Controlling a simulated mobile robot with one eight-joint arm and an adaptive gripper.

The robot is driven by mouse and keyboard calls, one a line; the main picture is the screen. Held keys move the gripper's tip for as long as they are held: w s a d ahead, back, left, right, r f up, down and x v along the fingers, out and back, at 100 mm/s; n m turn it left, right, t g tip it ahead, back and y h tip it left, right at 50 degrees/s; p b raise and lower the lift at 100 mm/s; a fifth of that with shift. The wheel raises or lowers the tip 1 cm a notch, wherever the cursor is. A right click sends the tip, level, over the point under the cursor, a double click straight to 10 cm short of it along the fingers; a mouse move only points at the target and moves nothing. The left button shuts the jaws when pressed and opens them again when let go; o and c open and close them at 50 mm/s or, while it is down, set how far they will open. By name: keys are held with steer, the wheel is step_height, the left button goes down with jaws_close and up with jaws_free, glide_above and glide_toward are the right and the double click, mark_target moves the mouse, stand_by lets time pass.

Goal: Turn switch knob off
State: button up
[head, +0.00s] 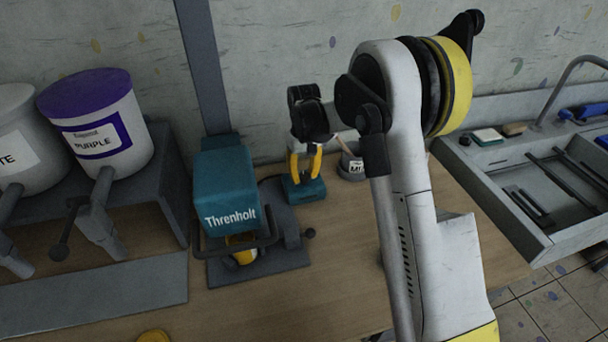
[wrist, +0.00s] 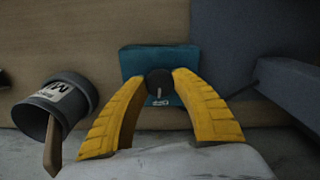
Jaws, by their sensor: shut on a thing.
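A small teal switch box (head: 303,190) sits on the wooden table beside the Threnholt machine. In the wrist view the teal box (wrist: 184,62) carries a round black knob (wrist: 159,82) with a light pointer mark. My gripper (head: 306,172) is above the box, with its yellow fingers pointing down at it. In the wrist view its fingertips (wrist: 160,80) are on either side of the knob and shut on it. The knob is hidden in the head view.
The teal Threnholt machine (head: 225,192) stands just left of the box. A grey cup (wrist: 70,97) with a wooden stick is close by. White and purple-lidded buckets (head: 95,120) are at left. A sink (head: 530,180) with tools is at right. The table front is mostly clear.

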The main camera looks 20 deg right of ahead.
mark_target(304, 175)
steer(key=shift+n, duration=0.6)
steer(key=o, duration=1.2)
step_height(304, 175, up, 12)
